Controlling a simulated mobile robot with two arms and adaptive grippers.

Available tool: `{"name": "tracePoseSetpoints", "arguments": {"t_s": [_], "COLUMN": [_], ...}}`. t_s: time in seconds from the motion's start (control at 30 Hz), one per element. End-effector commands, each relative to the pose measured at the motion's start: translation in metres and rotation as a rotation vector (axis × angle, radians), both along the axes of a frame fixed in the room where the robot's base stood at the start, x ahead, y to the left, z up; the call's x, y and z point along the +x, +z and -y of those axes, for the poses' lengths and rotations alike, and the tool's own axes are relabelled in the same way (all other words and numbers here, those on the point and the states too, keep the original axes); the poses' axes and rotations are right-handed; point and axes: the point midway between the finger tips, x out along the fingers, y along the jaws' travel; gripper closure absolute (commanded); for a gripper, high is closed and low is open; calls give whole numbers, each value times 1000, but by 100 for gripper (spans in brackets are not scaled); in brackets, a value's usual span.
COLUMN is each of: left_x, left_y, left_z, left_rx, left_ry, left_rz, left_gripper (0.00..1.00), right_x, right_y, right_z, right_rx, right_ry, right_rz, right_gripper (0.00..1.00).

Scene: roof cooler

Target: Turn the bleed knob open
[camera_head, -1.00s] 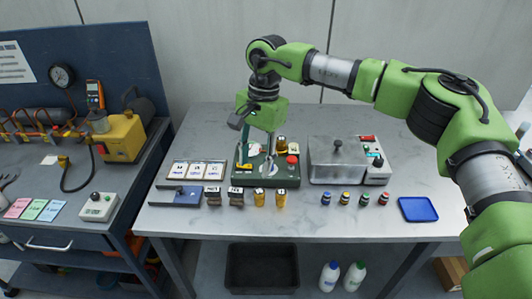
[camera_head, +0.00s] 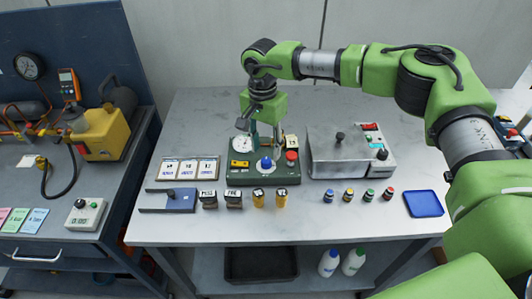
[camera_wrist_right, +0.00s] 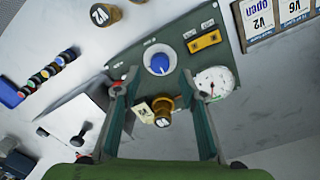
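A green panel unit (camera_head: 237,181) stands on the table. It bears a blue knob (camera_head: 266,164) on a white dial, a red knob (camera_head: 291,156), a yellow plate (camera_head: 240,164) and a round gauge (camera_head: 243,146). No readable label tells which knob is the bleed knob. My right gripper (camera_head: 264,143) points down just behind the blue knob. In the right wrist view its fingers (camera_wrist_right: 160,76) are apart and empty, with the blue knob (camera_wrist_right: 160,63) just beyond the tips. A brass fitting with a pale tag (camera_wrist_right: 163,105) shows between the fingers. My left gripper is out of view.
A metal box with a lid knob (camera_head: 340,155) stands right of the unit. Tagged cards (camera_head: 188,169) lie left. Brass and dark pieces (camera_head: 233,199), several small coloured caps (camera_head: 348,195) and a blue tray (camera_head: 424,203) lie along the front.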

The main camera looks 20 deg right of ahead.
Motion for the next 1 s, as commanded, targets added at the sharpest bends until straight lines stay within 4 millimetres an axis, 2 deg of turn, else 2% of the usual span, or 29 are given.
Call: {"name": "tracePoseSetpoints", "arguments": {"t_s": [0.1, 0.27, 0.63, 0.67, 0.7, 0.8, 1.0], "left_x": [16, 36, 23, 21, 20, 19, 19], "left_y": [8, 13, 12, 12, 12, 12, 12], "left_z": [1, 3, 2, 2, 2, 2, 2], "left_rx": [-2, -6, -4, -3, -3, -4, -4], "left_ry": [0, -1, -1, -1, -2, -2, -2], "left_rz": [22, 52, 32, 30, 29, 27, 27], "left_gripper": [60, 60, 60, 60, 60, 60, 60], "right_x": [-2, -1, -1, -1, -1, -1, -1], "right_y": [-19, -36, -43, -43, -43, -43, -43], "right_z": [0, 0, 1, 1, 1, 1, 1], "right_rx": [0, 1, 1, 1, 1, 1, 1], "right_ry": [0, -1, 0, 0, 0, 0, -3], "right_rz": [-3, -1, 1, 1, 1, 0, 0], "right_gripper": [62, 62, 62, 67, 77, 100, 100]}}
